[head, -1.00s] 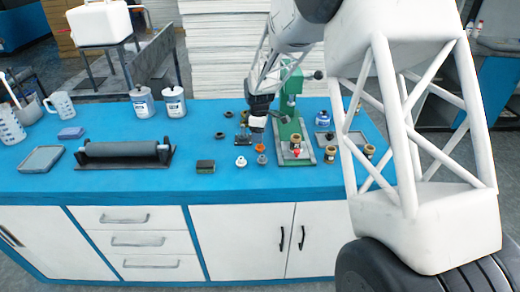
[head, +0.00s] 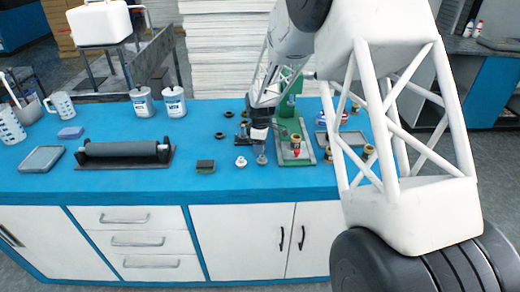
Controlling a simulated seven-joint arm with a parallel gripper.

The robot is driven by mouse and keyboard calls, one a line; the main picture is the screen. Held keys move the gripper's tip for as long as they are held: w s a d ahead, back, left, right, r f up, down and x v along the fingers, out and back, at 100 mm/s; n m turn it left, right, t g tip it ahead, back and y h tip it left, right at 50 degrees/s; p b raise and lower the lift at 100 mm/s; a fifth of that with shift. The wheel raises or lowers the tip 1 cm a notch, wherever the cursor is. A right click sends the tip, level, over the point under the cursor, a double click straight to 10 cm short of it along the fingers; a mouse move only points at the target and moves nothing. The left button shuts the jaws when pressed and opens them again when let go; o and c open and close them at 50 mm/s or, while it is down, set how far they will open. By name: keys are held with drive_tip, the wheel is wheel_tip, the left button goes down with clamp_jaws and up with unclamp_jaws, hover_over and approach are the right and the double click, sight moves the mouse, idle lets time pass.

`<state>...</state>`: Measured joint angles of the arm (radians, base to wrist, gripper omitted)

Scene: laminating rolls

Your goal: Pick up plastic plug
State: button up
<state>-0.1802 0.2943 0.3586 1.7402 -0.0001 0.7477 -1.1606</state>
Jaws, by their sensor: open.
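My gripper (head: 261,147) points down over a small grey piece (head: 262,160) on the blue bench top. The gripper is open, and its fingers hide the top of this piece. I cannot tell whether they touch it. A small white piece (head: 241,161) stands just to the left, clear of the gripper. Both are too small in view to tell for sure which is the plastic plug.
A green press (head: 284,135) on a grey base stands close to the right of my gripper. Brass-coloured pieces (head: 369,151) stand farther right, partly behind my arm. A dark block (head: 205,167) and a roller (head: 124,149) lie to the left. The front strip of the bench (head: 240,187) is clear.

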drive_tip(key=shift+c, duration=0.2)
idle(0.3)
drive_tip(key=c, duration=0.7)
drive_tip(key=shift+r, duration=0.85)
wheel_tip(320, 180, up, 2)
drive_tip(key=shift+r, duration=0.1)
drive_tip(key=s+d, duration=0.1)
drive_tip(key=s, duration=0.4)
drive_tip(key=s+d, duration=0.1)
drive_tip(key=s, duration=0.4)
drive_tip(key=s+r, duration=0.1)
drive_tip(key=s, duration=0.4)
drive_tip(key=shift+s+d, duration=0.4)
drive_tip(key=shift+w+r, duration=0.1)
